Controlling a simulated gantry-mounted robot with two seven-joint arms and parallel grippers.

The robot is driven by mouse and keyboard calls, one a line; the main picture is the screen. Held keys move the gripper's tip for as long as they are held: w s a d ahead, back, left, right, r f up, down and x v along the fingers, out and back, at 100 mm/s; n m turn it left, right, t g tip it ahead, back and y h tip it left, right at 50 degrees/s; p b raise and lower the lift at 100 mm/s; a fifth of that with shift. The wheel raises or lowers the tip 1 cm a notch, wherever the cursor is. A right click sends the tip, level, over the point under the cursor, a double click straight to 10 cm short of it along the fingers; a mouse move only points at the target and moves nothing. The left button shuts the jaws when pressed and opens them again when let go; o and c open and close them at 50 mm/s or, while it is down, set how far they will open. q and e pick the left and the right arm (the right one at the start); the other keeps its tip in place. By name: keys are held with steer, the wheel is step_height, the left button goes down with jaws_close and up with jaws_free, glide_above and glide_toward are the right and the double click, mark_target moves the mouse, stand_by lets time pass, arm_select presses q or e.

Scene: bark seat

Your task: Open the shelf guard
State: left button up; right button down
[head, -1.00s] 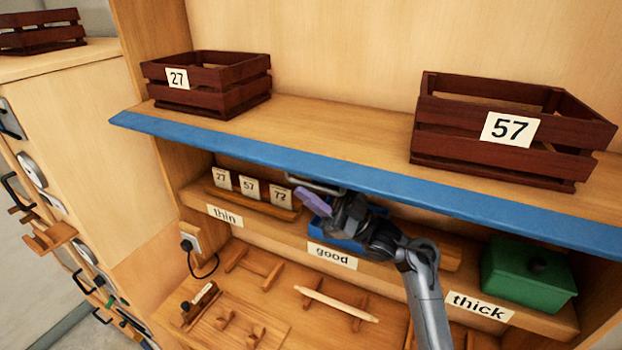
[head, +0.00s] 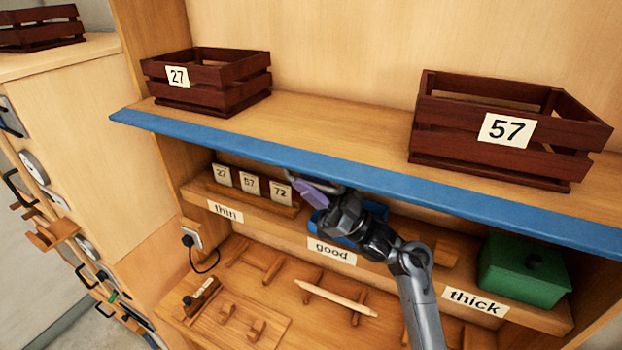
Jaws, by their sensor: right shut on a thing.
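The shelf guard appears to be the long blue board (head: 440,195) along the front edge of the upper shelf. A grey metal handle (head: 292,184) hangs just under its middle. My right gripper (head: 316,188), with purple fingers, is at this handle below the blue board and is shut on it. The exact contact is partly hidden by the fingers and wrist. My right arm comes in from the lower right. My left gripper is not in view.
Brown crates marked 27 (head: 222,97) and 57 (head: 450,146) stand on the upper shelf. Below are number tiles (head: 250,186), a blue container (head: 345,236) behind my wrist and a green box (head: 522,272). A pegged bench top (head: 275,318) lies lower.

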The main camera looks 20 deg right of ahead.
steer(key=m, duration=0.1)
steer(key=t, duration=0.1)
steer(key=m+t+h, duration=0.1)
steer(key=shift+s+a+r+m+p, duration=0.2)
steer(key=shift+a+r+m+p, duration=0.1)
steer(key=shift+p, duration=0.1)
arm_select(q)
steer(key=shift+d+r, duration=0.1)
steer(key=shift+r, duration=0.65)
arm_select(e)
steer(key=shift+f, duration=0.1)
steer(key=shift+d, duration=0.1)
steer(key=c, duration=1.1)
jaws_free()
steer(key=shift+c, duration=0.2)
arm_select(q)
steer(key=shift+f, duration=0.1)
arm_select(e)
steer(key=shift+f, duration=0.1)
steer(key=shift+s+d+f+b, duration=0.1)
steer(key=shift+d+f+b, duration=0.1)
steer(key=shift+f+b, duration=0.1)
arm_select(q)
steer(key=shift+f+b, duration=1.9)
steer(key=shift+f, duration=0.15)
arm_select(e)
steer(key=v, duration=1)
steer(key=shift+r, duration=0.15)
